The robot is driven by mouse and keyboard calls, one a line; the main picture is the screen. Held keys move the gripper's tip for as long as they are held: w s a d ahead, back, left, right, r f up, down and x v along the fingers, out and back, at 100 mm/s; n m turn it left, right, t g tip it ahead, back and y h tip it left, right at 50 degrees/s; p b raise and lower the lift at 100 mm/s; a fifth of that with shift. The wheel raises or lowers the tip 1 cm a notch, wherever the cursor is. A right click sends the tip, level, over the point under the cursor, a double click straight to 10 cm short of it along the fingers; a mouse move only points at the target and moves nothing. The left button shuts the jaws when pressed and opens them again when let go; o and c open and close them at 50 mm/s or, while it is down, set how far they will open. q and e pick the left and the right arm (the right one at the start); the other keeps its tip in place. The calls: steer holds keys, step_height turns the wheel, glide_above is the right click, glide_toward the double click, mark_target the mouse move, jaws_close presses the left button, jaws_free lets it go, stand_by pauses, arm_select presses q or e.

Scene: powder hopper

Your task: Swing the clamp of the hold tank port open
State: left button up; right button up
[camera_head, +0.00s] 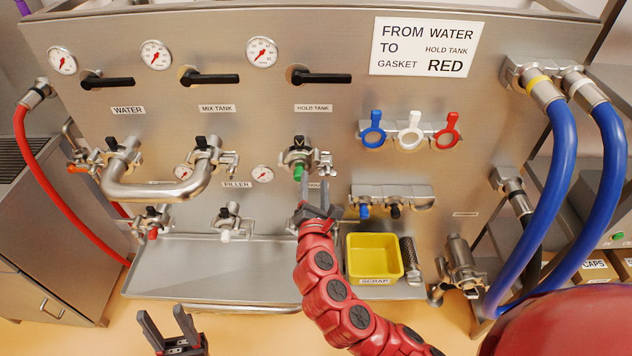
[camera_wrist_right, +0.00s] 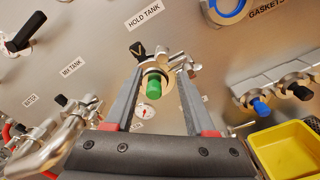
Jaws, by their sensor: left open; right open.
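The hold tank port (camera_head: 299,156) is on the steel panel under the HOLD TANK label, with a black handle on top and a green plug (camera_head: 297,173) at its front. Its metal clamp (camera_head: 325,160) has a wing-nut part on the right side. In the right wrist view the green plug (camera_wrist_right: 153,90) shows between the fingers, and the clamp (camera_wrist_right: 180,62) lies near the right fingertip. My right gripper (camera_head: 316,193) is open and empty, just in front of and below the port; contact cannot be told. My left gripper (camera_head: 166,318) is open and empty, low in front of the tray.
A bent steel pipe (camera_head: 155,188) joins the water and mix tank ports. Several capped ports sit below. Gaskets (camera_head: 410,136) hang at right. Blue hoses (camera_head: 562,170) hang far right.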

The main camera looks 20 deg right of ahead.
mark_target(317, 162)
steer(key=x, duration=0.9)
steer(key=shift+d+r, duration=0.1)
steer(key=shift+d, duration=0.2)
steer(key=shift+s, duration=0.1)
jaws_close()
